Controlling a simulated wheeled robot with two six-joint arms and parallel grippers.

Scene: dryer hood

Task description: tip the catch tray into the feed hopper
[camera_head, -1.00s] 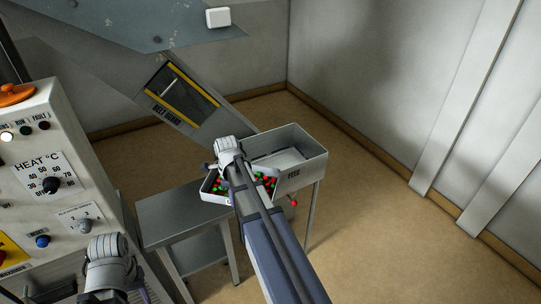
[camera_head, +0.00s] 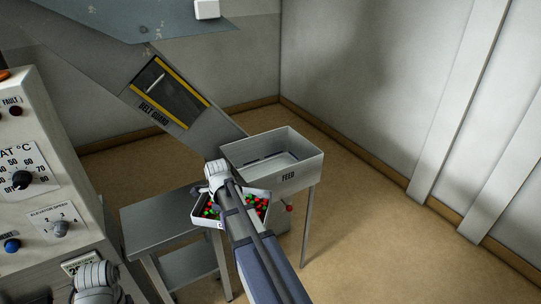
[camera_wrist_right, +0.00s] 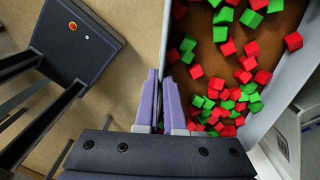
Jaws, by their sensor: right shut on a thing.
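The catch tray (camera_head: 262,194) is a pale, shallow, open tray holding many red and green cubes. In the head view it stands in front of the feed hopper (camera_head: 300,172), a grey open bin marked FEED, with a gap I cannot judge. My right gripper (camera_wrist_right: 165,80) is shut on the tray's near wall; in the head view my arm hides the fingers and part of the tray. In the right wrist view the cubes lie on a brown floor inside the tray wall (camera_wrist_right: 284,96). My left gripper (camera_head: 97,283) is at the bottom left, its fingers mostly out of frame.
A grey side table (camera_head: 160,222) stands left of the tray. The control panel (camera_head: 35,190) is at the left. The chute with the belt guard (camera_head: 168,95) slopes down behind the hopper. Open floor (camera_head: 370,235) lies to the right.

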